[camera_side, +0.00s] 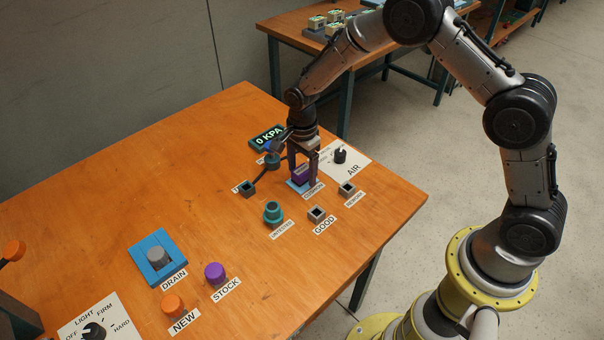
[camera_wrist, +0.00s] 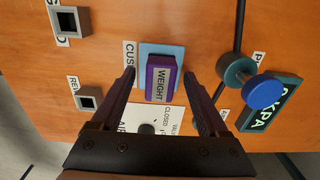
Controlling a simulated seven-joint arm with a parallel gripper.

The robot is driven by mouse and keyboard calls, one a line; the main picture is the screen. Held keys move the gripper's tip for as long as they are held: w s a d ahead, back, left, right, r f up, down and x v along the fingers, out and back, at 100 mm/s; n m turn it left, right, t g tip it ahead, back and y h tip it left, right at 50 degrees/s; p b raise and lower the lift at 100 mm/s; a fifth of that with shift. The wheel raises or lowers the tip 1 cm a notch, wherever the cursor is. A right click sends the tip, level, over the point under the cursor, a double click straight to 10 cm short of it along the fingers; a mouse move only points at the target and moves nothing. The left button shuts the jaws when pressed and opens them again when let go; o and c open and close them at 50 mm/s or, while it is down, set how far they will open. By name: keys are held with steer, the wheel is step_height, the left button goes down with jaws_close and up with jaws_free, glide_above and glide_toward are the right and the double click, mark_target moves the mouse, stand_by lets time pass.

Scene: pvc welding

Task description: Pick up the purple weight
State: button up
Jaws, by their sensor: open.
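The purple weight (camera_side: 301,174) is a block that sits on a light blue pad (camera_side: 293,185) beside the "CUSHION" label. In the wrist view the purple weight (camera_wrist: 161,80), marked "WEIGHT", lies on the blue pad (camera_wrist: 175,49). My gripper (camera_side: 304,180) points down over the weight, with its fingers on either side of it. In the wrist view my open gripper (camera_wrist: 161,74) has a finger left and right of the weight, with gaps showing on both sides. The fingers hide part of the weight in the side view.
A pressure display (camera_side: 267,136) and a blue-capped teal fitting (camera_wrist: 250,82) stand close by. An air dial (camera_side: 340,155), a teal part (camera_side: 273,212) and small square holders (camera_side: 316,214) surround the pad. Purple (camera_side: 215,273) and orange (camera_side: 173,304) knobs stand farther off.

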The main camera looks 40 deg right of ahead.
steer(key=shift+c, duration=0.3)
jaws_close()
stand_by(0.3)
